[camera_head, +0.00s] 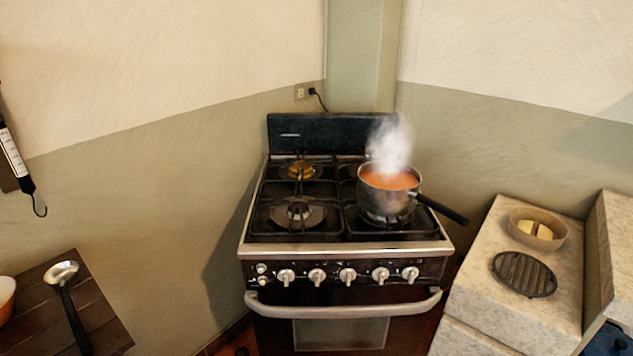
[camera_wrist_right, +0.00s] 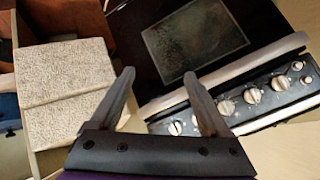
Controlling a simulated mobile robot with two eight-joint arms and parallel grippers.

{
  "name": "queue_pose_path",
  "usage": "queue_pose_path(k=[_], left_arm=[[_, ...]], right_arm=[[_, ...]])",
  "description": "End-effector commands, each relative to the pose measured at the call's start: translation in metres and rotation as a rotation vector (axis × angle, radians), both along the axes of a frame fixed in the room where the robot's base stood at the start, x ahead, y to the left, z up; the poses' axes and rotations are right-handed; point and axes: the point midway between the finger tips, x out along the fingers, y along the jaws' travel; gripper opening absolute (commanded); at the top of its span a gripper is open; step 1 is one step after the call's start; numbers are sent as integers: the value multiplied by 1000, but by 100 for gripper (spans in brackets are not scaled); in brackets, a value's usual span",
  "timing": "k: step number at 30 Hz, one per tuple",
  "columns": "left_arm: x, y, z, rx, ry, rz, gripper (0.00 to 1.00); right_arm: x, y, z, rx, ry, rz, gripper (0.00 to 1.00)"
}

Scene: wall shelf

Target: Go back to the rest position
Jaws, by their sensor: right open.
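My right gripper (camera_wrist_right: 163,88) shows in the right wrist view. Its two fingers are spread apart with nothing between them. Beyond the fingers are the stove front with its row of knobs (camera_wrist_right: 222,107) and the dark oven door with a glass window (camera_wrist_right: 190,47). No gripper shows in the head view, and my left gripper is in neither view.
A stove (camera_head: 345,250) stands in the corner. A steaming pot (camera_head: 387,201) of orange liquid sits on it, its black handle pointing right. A stone counter (camera_head: 485,285) at right holds a bowl (camera_head: 553,243) and a round grate (camera_head: 524,274). A ladle (camera_head: 68,300) lies on the wooden table (camera_head: 105,325).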

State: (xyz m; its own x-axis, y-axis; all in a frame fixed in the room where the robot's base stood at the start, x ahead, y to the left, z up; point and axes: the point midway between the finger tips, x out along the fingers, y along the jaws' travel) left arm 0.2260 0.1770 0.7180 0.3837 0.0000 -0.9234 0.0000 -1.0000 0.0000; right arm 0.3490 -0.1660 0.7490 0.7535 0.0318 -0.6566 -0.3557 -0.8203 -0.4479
Motion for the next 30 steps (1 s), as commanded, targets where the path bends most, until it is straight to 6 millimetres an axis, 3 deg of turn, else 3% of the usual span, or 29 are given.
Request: queue_pose_path(k=[1, 7, 9, 10, 24, 30], left_arm=[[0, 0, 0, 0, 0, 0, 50], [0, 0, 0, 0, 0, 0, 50], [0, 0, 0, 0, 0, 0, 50], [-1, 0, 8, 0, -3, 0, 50], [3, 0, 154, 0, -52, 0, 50], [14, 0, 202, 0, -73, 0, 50]], right_arm=[[-20, -2, -6, -77, 74, 66, 80], [-96, -8, -26, -319, 349, 364, 80], [-124, -11, -31, -380, 435, 471, 80], [-128, -11, -23, -391, 446, 491, 80], [-119, -10, 124, -396, 387, 469, 80], [-108, -10, 171, -400, 366, 465, 80]])
